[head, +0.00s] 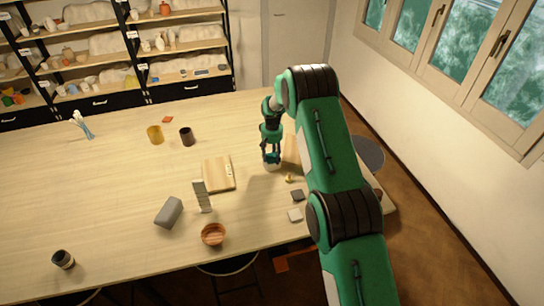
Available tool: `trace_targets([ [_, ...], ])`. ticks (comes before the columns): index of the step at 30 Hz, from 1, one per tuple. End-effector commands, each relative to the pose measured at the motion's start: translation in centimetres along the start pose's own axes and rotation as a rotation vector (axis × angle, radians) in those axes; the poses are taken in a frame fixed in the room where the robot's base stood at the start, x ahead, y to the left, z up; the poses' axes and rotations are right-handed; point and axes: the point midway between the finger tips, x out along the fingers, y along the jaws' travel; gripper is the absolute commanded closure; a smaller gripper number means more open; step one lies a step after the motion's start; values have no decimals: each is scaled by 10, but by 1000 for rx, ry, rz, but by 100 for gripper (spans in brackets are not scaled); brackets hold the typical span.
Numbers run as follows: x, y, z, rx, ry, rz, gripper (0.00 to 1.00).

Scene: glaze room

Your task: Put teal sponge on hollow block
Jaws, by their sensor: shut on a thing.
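My gripper (271,156) points down over the right middle of the table, its fingers closed. A small dark blue-teal shape between the fingers looks like the teal sponge, mostly hidden by them.
The wooden board (218,174) lies left of my gripper. A grey block (168,212), terracotta bowl (213,234), dark cup (186,137) and amber cup (155,135) stand further left. A dark tile (298,195) and light tile (295,215) lie near the front edge.

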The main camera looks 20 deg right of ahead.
Motion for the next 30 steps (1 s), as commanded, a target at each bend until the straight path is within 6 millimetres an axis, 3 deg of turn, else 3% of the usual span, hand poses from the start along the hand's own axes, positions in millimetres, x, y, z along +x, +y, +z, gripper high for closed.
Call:
trace_targets([
  [13,4,0,0,0,1,0,72],
  [14,4,0,0,0,1,0,51],
  [16,3,0,0,0,1,0,37],
  [30,0,0,0,0,1,0,36],
])
